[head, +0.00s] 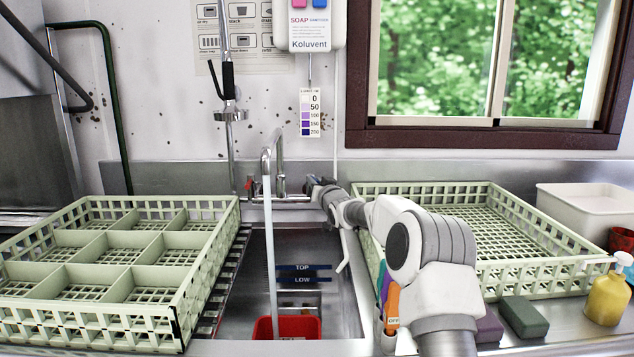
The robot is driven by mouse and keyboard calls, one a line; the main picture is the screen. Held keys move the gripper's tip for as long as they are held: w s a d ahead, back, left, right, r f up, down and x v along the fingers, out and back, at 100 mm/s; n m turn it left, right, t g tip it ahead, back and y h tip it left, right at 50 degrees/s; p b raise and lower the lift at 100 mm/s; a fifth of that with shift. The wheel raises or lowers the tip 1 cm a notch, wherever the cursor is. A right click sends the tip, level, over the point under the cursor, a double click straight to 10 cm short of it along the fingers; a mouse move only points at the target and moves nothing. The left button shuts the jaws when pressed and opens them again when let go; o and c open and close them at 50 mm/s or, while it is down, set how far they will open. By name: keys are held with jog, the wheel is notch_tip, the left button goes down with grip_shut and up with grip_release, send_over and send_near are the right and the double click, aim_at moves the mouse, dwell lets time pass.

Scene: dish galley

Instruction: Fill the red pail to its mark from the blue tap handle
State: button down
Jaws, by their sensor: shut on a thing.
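The red pail (287,328) stands in the sink basin under the tap, cut off by the bottom edge, so its mark and water level cannot be read. The tap (279,160) has a curved spout, and a pale stream of water (269,240) falls from it into the pail. A red handle (248,184) shows on the tap's left side. My gripper (314,188) is at the tap's right end, shut on the blue tap handle, which it mostly hides.
The sink wall (340,318) has TOP and LOW lines. A divided green rack (100,318) stands left, an open green rack (560,280) right, close to my arm. Sponges (524,317) and a yellow soap bottle (606,300) sit at front right. A spray hose hangs behind the sink.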

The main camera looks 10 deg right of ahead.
jog(key=shift+a, duration=0.1)
jog(key=c, duration=0.8)
grip_release()
jog(key=shift+c, duration=0.2)
jog(key=shift+s, duration=0.2)
jog(key=s+d, duration=0.1)
jog(key=s, duration=1)
jog(key=shift+s+d+p, duration=0.3)
jog(key=shift+d, duration=0.1)
